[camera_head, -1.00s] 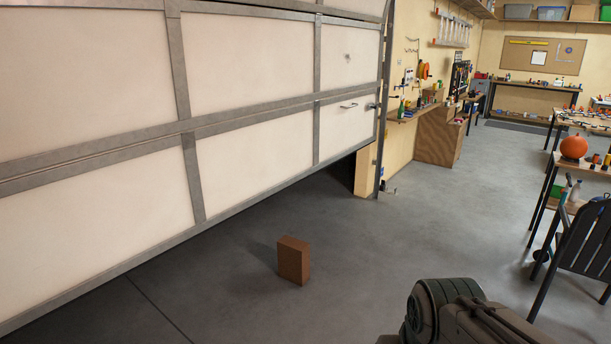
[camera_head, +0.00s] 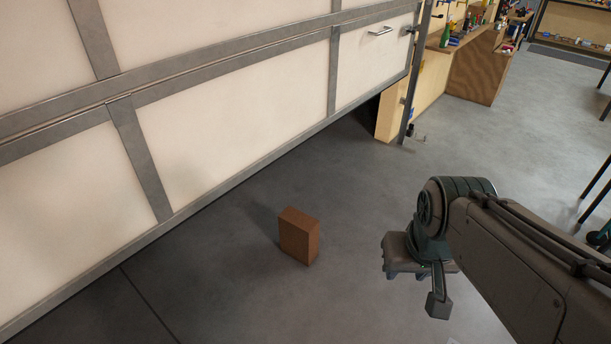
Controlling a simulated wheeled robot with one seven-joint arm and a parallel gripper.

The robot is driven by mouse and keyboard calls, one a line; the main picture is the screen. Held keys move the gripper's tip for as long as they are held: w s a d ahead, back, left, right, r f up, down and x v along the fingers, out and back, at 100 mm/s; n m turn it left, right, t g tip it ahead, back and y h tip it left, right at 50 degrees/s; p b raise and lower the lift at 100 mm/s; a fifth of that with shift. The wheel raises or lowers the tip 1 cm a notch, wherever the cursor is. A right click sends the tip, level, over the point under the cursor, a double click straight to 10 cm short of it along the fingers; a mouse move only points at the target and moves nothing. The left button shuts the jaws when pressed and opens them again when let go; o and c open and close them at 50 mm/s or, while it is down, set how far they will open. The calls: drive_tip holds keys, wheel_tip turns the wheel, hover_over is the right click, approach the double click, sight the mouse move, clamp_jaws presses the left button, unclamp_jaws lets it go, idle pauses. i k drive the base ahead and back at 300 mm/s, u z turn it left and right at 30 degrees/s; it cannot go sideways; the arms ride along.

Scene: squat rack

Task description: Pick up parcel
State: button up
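The parcel is a small brown box (camera_head: 298,238). It stands upright on the grey concrete floor near the middle of the view, with nothing touching it. My gripper (camera_head: 420,275) is at the end of my arm, to the right of the parcel and apart from it.
A large white panelled garage door (camera_head: 230,90) with grey metal framing slants over the floor on the left, behind the parcel. A wooden workbench side (camera_head: 478,70) stands at the back right. The floor (camera_head: 520,150) around the parcel and to the right is clear.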

sight(299, 230)
drive_tip(key=i, duration=2.4)
drive_tip(key=u, duration=1.15)
